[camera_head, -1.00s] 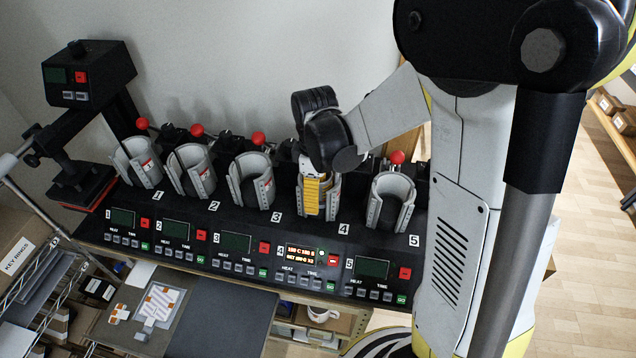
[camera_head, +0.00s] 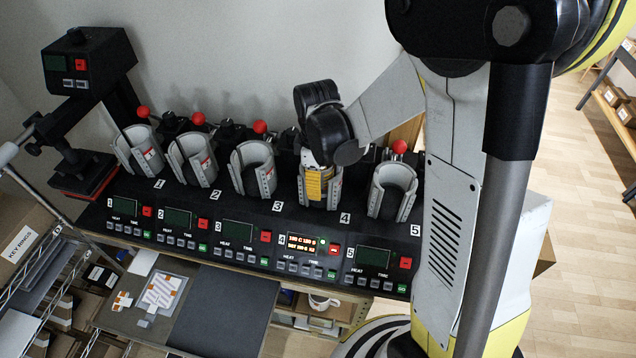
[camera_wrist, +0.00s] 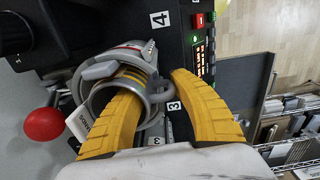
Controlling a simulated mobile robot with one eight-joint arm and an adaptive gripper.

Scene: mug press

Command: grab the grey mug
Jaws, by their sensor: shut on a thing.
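The grey mug (camera_wrist: 155,98) sits in the press clamp marked 4 (camera_head: 334,190). In the wrist view its open rim and the handle side face my camera. In the head view my gripper (camera_head: 318,186) points down into clamp 4, and the mug there is mostly hidden by the fingers and clamp.
Several other open clamps stand in the row, including clamp 3 (camera_head: 254,168) and clamp 5 (camera_head: 392,190). A red lever knob (camera_wrist: 44,124) sits beside the clamp. Display 4 (camera_head: 302,243) is lit. A dark mat (camera_head: 222,312) lies in front.

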